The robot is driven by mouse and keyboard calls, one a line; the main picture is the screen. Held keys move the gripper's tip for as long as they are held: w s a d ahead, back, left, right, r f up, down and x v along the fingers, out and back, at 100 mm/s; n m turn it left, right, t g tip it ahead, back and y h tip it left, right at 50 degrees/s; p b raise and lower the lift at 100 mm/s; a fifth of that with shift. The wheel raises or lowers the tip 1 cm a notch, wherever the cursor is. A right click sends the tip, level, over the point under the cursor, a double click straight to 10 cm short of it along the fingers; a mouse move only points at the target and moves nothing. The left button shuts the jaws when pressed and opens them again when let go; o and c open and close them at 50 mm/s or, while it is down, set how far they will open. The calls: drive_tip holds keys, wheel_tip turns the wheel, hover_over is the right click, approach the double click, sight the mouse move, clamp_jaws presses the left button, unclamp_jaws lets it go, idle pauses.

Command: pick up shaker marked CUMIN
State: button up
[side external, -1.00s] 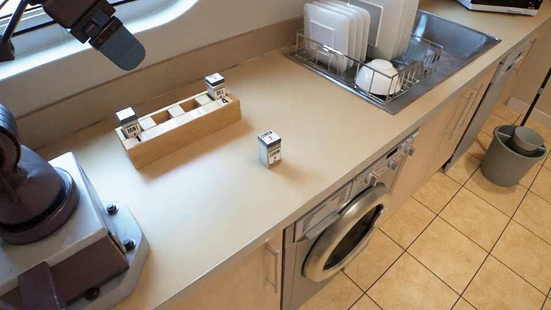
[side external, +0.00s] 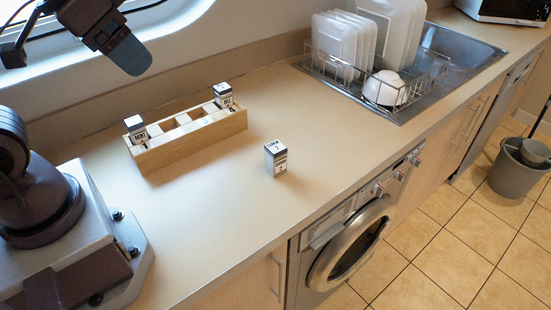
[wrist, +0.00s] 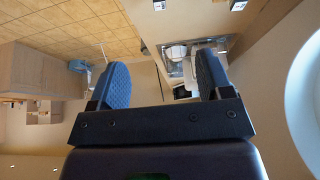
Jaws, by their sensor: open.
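A small box-shaped shaker (side external: 276,159) stands upright alone on the counter, right of the rack. Its small label seems to read CUMIN. A light wooden rack (side external: 195,142) holds a shaker marked MINT (side external: 137,130) at its left end and another shaker (side external: 223,96) at its right end, whose label I cannot read. My gripper (side external: 130,54) is high at the upper left in the side view, well away from the lone shaker. In the wrist view my gripper (wrist: 161,80) is open, with nothing between its two dark fingers.
A wire dish rack (side external: 340,70) with white plates and a bowl (side external: 384,88) stands by the sink (side external: 440,65). The counter around the lone shaker is clear. The front counter edge runs above a washing machine (side external: 345,250). A grey bucket (side external: 517,170) stands on the floor.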

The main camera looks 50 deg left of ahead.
drive_tip(key=n+g, duration=0.6)
drive_tip(key=n, duration=1.1)
hover_over(276, 146)
wheel_tip(276, 146, down, 20)
drive_tip(key=r, duration=0.1)
drive_tip(key=f, duration=0.7)
drive_tip(key=shift+s+a, duration=0.1)
drive_tip(key=shift+s, duration=0.15)
drive_tip(key=shift+w+f, duration=0.2)
drive_tip(key=shift+f, duration=2.85)
